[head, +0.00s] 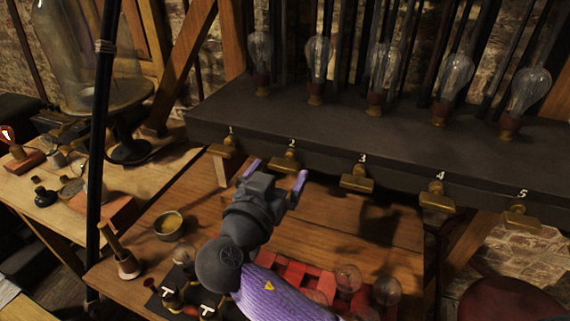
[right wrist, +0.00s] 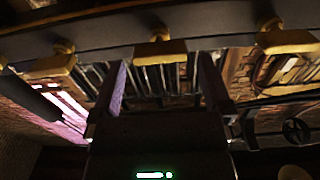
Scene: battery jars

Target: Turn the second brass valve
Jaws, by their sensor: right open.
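The second brass valve (head: 284,161) is on the front of the dark shelf under the number 2, a small T-shaped handle with its bar roughly level. My right gripper (head: 277,175) is open just in front of and below it, with purple fingers spread to either side. In the right wrist view a brass valve (right wrist: 160,50) sits centred beyond the gap between the fingers; its number is not legible there. I cannot tell whether a finger touches it. My left gripper is not in view.
Valve 1 (head: 222,149) and valve 3 (head: 356,180) flank it closely; valves 4 (head: 437,199) and 5 (head: 521,216) are further right. Glass bulbs stand on the shelf (head: 350,128). A small bowl (head: 169,226) and a red rack (head: 290,270) are on the bench below.

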